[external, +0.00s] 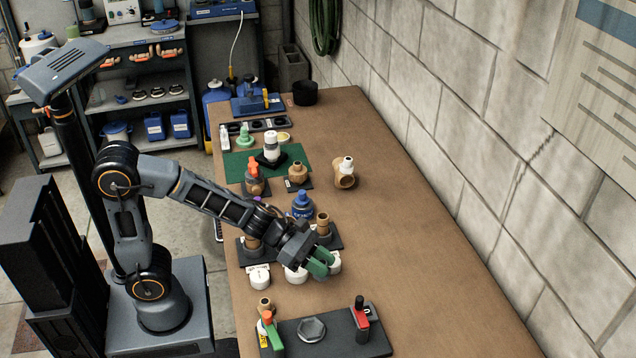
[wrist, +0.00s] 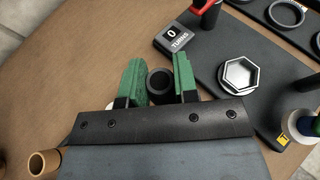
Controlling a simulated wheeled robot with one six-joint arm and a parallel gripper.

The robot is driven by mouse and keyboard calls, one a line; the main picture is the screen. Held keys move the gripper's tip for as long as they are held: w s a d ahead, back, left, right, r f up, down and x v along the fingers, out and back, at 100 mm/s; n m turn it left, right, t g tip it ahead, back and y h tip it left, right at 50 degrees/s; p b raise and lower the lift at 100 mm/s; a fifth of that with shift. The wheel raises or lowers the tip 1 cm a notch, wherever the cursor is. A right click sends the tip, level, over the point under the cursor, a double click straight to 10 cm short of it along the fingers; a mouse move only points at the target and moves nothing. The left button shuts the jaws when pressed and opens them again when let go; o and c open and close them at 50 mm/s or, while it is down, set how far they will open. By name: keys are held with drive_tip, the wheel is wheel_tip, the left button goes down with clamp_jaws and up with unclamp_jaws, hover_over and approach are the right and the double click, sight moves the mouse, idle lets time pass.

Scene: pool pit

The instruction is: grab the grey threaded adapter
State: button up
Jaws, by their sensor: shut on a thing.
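The grey threaded adapter (wrist: 160,82) shows in the wrist view as a dark round piece with an open, hollow end, between my two green fingers. My gripper (wrist: 159,60) is shut on it, one finger on each side. Its threads cannot be made out. In the external view my gripper (external: 323,264) is low over the middle of the bench, by a row of white caps. The adapter is hidden there by the fingers, and I cannot tell whether it touches the bench.
White caps (external: 260,280) and a black plate with tan fittings (external: 323,228) sit close to my gripper. A blue fitting (external: 302,206) stands behind. In front lies a dark mat (external: 335,340) with a hex piece (external: 312,329) and a red-handled valve (external: 361,314). The bench's right side is clear.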

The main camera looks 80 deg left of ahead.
drive_tip(key=s+a+r+b, duration=0.1)
drive_tip(key=s+r, duration=0.3)
drive_tip(key=s, duration=0.5)
drive_tip(key=shift+a, duration=0.55)
